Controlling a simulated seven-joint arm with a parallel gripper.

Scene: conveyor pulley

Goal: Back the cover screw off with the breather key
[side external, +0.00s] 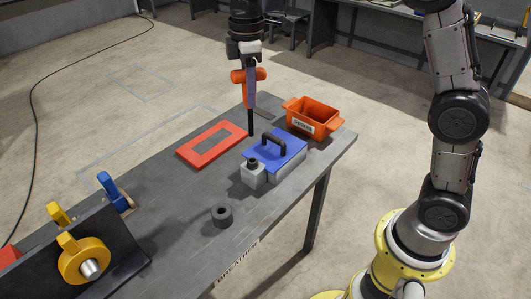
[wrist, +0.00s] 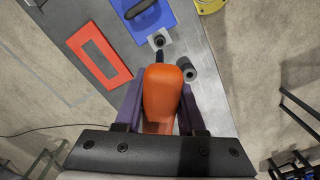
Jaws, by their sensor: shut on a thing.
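The breather key has an orange handle (side external: 238,76) and a dark straight shaft (side external: 251,122) that points down. My gripper (side external: 252,92) is shut on the handle, which also shows between the purple fingers in the wrist view (wrist: 162,95). A grey box with a blue lid (side external: 282,146) and a black handle stands on the table. A black cover screw (side external: 252,164) sits on the small grey block at its near-left end; it also shows in the wrist view (wrist: 159,41). The key's tip hangs in the air above and behind the screw, apart from it.
An orange labelled bin (side external: 312,116) stands behind the box. A red frame (side external: 190,152) lies flat to its left. A dark hollow cylinder (side external: 222,215) stands in front. A black rack (side external: 118,240) with yellow and blue parts fills the table's left end.

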